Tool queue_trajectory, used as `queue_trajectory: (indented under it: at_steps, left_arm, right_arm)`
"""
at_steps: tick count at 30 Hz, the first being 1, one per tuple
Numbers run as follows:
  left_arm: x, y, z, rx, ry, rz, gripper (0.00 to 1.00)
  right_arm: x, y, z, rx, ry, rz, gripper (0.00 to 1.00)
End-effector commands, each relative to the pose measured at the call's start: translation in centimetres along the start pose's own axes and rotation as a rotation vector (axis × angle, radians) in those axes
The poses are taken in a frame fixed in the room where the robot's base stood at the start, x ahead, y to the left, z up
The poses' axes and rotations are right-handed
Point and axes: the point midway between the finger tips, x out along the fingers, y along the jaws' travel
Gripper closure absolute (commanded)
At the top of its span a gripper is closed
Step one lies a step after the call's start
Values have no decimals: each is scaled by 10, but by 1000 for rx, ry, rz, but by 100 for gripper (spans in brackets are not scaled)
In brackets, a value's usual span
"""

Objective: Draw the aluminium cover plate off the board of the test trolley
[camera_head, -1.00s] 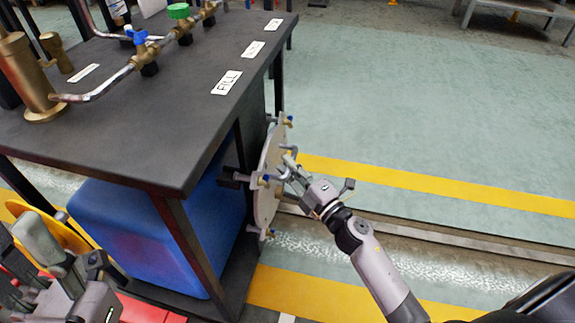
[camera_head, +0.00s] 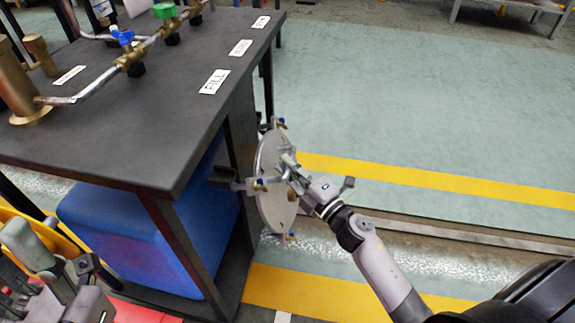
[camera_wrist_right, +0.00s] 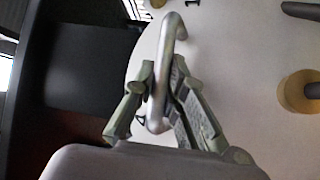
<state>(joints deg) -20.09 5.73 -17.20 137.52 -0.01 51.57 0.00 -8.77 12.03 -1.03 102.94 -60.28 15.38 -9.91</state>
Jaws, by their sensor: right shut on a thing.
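The round aluminium cover plate (camera_head: 272,205) stands upright at the right side of the test trolley (camera_head: 120,135), in front of its dark board (camera_head: 241,140). My right gripper (camera_head: 290,172) is at the plate's outer face. In the right wrist view its fingers (camera_wrist_right: 160,95) are shut on the plate's bar handle (camera_wrist_right: 166,50), and the pale plate (camera_wrist_right: 235,60) fills the right side. Small blue-tipped clamps sit around the plate's rim. The board behind the plate is mostly hidden. My left gripper (camera_head: 55,250) is at the lower left, apart from the plate, its fingers spread and empty.
Pipes with a blue valve (camera_head: 122,38) and a green valve (camera_head: 164,11) run along the trolley top. A blue tank (camera_head: 150,235) sits beneath. A dark bracket (camera_head: 222,178) juts out beside the plate. The floor (camera_head: 400,110) to the right is open.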

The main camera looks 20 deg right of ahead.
Motion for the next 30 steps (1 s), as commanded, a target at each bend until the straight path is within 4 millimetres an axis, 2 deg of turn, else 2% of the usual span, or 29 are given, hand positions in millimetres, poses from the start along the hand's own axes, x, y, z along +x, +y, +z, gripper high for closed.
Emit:
queue_trajectory:
  at_steps: [1,30]
  left_arm:
    - [1,0,0,0,0,0,60]
    - [1,0,0,0,0,0,60]
  right_arm:
    - [1,8,0,-2,4,15,100]
    - [-7,12,6,-2,5,17,100]
